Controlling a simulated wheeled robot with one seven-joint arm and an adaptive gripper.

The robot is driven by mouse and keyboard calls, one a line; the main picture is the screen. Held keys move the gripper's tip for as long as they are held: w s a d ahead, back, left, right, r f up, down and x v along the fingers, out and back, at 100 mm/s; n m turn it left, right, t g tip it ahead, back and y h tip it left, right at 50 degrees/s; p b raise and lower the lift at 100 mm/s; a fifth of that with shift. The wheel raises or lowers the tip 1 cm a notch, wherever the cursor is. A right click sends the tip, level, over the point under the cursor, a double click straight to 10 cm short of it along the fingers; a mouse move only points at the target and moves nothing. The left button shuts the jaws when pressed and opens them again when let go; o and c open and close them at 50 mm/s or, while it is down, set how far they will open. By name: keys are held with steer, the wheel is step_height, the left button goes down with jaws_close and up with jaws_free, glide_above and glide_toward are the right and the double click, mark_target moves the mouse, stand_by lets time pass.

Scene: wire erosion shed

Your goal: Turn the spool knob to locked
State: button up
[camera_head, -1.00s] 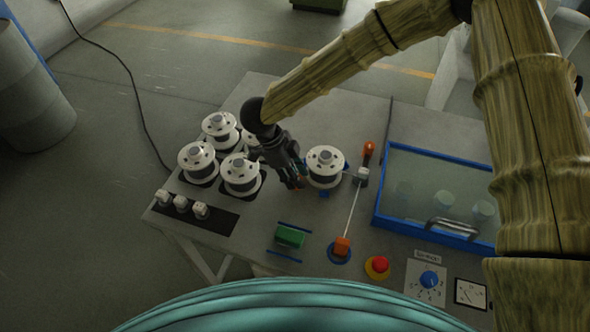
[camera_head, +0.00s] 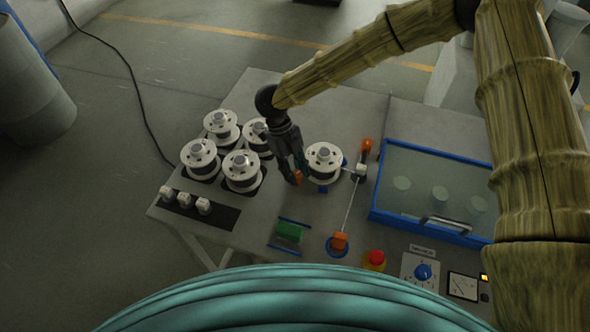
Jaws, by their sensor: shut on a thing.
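My gripper (camera_head: 296,178) points down at the table, just left of a white spool (camera_head: 324,154) that stands alone. Its fingers are shut on a small orange piece (camera_head: 298,177), which seems to be the spool knob. The fingers hide much of it, so I cannot read its position or any lock mark. A blue piece (camera_head: 323,189) shows at the foot of this spool.
Several white spools (camera_head: 241,167) stand to the left. A wire runs to an orange block (camera_head: 339,241) in front. A blue-framed clear box (camera_head: 372,200) is at right.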

steer(key=shift+w+r, duration=0.1)
stand_by(0.3)
steer(key=o, duration=1)
